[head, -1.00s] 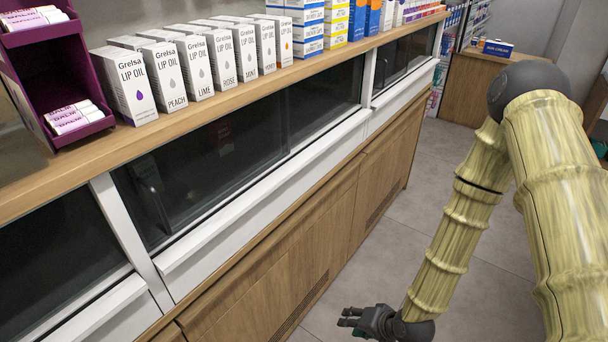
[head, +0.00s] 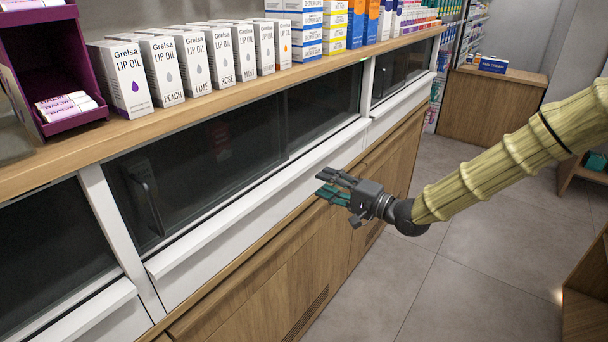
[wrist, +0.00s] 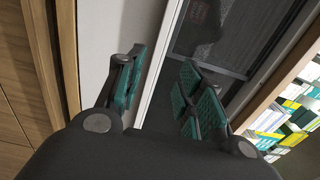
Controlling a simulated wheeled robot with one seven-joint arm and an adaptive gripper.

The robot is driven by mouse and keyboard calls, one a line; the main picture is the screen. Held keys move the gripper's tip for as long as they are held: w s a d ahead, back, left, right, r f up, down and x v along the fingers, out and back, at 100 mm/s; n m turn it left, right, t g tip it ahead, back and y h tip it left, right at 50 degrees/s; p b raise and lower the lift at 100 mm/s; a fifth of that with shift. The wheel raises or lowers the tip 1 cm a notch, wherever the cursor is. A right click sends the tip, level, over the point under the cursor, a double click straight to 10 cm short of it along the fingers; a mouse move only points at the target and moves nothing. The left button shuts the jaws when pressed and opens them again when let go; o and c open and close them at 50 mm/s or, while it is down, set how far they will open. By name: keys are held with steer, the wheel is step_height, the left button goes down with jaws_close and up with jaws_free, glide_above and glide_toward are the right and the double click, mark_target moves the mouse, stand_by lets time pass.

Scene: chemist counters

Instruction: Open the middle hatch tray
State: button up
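The middle hatch tray (head: 235,222) is a long white front with a projecting lip, under the dark glass of the middle hatch (head: 195,165). It looks closed, flush along the counter. My gripper (head: 328,188) is in front of the right half of this white front, fingers pointing at it. In the wrist view my gripper (wrist: 158,92) is open and empty, its green-padded fingers spread apart. The white front (wrist: 98,45) and its pale lip (wrist: 160,65) lie beyond the fingers, with dark glass on the right. Whether a fingertip touches the lip I cannot tell.
Lip oil boxes (head: 170,70) and a purple display stand (head: 45,65) stand on the wooden counter top (head: 150,128). Wooden cupboard doors (head: 270,275) lie below the tray. Another hatch (head: 50,250) adjoins on the left. The grey floor (head: 450,290) in front is clear.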

mark_target(300, 173)
steer(key=p+x, duration=0.1)
steer(key=x, duration=0.7)
steer(key=shift+a+f, duration=0.15)
jaws_close()
